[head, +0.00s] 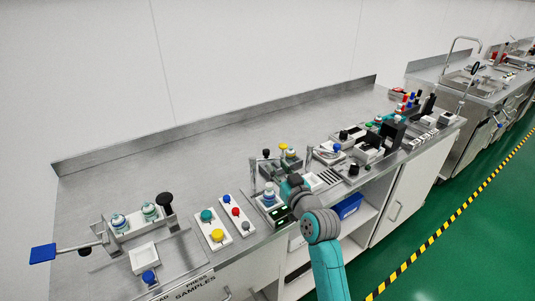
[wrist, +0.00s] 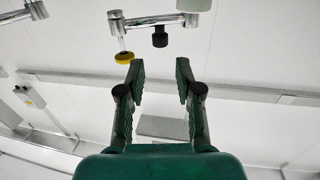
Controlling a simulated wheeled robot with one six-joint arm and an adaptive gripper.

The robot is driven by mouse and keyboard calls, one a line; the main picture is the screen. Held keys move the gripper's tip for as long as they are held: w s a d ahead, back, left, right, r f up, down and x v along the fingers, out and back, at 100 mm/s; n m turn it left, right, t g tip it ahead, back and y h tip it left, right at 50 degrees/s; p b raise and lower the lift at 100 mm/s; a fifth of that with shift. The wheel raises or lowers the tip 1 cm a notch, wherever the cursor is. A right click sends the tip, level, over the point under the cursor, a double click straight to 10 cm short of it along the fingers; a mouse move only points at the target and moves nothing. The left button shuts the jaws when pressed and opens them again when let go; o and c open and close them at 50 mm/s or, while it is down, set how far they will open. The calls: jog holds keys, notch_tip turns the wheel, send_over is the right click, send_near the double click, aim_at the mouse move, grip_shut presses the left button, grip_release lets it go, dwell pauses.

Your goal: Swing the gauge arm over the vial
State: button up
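In the wrist view a chrome gauge arm (wrist: 160,20) crosses the top, with a black knob (wrist: 160,37) and a yellow disc (wrist: 125,57) hanging from it. My gripper (wrist: 160,72) is open and empty, its fingers apart just below the black knob. In the head view the likely gauge arm assembly, with black knobs and a yellow cap (head: 283,147), stands on the bench behind my arm. A blue-and-white vial (head: 269,194) stands in front of it, left of my arm, by a unit with a green display. My fingertips are not clear in the head view.
Left of the vial are panels with a red button (head: 235,212) and a yellow button (head: 217,235). A fixture with a blue-ended lever (head: 43,253) is at far left. More fixtures crowd the right; the back-left bench (head: 150,165) is clear.

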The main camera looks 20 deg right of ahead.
aim_at(268, 154)
jog(key=w, duration=0.5)
jog(key=w+a, duration=0.1)
jog(key=w, duration=0.2)
jog(key=shift+w, duration=0.1)
jog(key=shift+c, duration=0.3)
grip_shut()
